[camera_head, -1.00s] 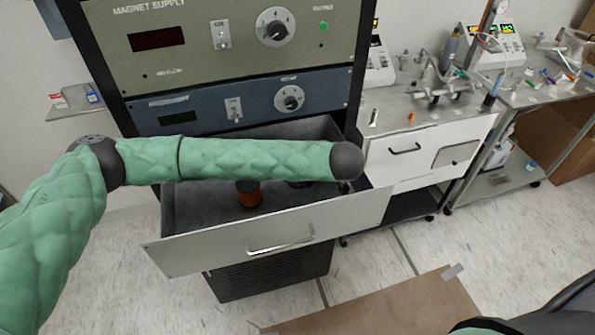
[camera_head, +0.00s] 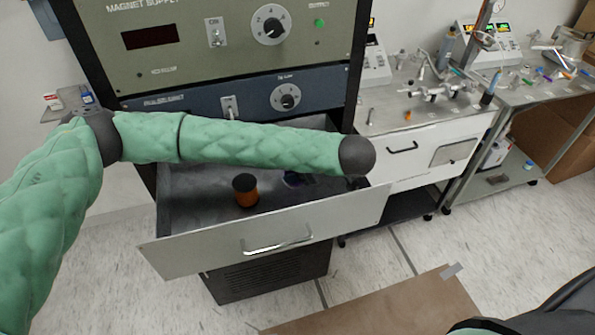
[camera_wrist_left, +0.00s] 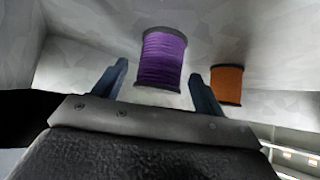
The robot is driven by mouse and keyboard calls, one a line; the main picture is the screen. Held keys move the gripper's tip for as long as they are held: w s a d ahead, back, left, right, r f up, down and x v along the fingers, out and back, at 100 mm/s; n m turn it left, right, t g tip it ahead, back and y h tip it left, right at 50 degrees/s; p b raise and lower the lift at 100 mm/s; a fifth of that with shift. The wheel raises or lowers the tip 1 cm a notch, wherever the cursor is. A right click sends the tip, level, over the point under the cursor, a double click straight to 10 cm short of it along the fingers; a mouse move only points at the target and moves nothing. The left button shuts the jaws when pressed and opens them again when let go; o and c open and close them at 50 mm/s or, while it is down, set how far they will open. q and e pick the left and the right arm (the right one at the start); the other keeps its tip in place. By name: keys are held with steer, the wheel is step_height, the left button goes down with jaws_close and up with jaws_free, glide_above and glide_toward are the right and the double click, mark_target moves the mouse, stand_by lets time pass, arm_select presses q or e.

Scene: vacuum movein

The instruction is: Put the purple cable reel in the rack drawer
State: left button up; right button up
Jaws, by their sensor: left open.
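The purple cable reel (camera_wrist_left: 161,58) shows in the left wrist view, with dark end flanges. In the head view only a small dark purple part of it (camera_head: 293,180) shows below my left arm, inside the open rack drawer (camera_head: 200,250). My left gripper (camera_wrist_left: 158,75) is open, its two fingers to either side of the reel, with a visible gap on each side. The reel appears at or just beyond the fingertips. The left gripper is hidden behind the arm in the head view. My right gripper is not in view.
An orange reel (camera_head: 245,190) stands in the drawer left of the purple one; it also shows in the left wrist view (camera_wrist_left: 227,84). The drawer front and handle (camera_head: 277,245) face me. Rack panels rise behind. A cluttered bench (camera_head: 430,110) stands at right.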

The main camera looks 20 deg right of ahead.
arm_select(q)
steer(key=shift+s+d+r, duration=0.2)
steer(key=shift+s+r, duration=0.1)
steer(key=shift+s+d+r+b, duration=0.1)
steer(key=shift+s+r+b, duration=0.1)
steer(key=shift+b, duration=0.1)
steer(key=shift+s+d+r, duration=0.15)
steer(key=shift+s+r, duration=0.05)
steer(key=shift+r, duration=0.05)
steer(key=shift+s+d+r+b, duration=0.25)
steer(key=shift+s+r+b, duration=0.05)
steer(key=shift+s+r, duration=0.2)
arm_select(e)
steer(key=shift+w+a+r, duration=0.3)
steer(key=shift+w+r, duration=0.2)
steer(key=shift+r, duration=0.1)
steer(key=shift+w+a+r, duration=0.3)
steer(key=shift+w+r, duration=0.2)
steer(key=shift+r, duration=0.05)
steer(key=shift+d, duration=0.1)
arm_select(q)
steer(key=shift+r, duration=0.1)
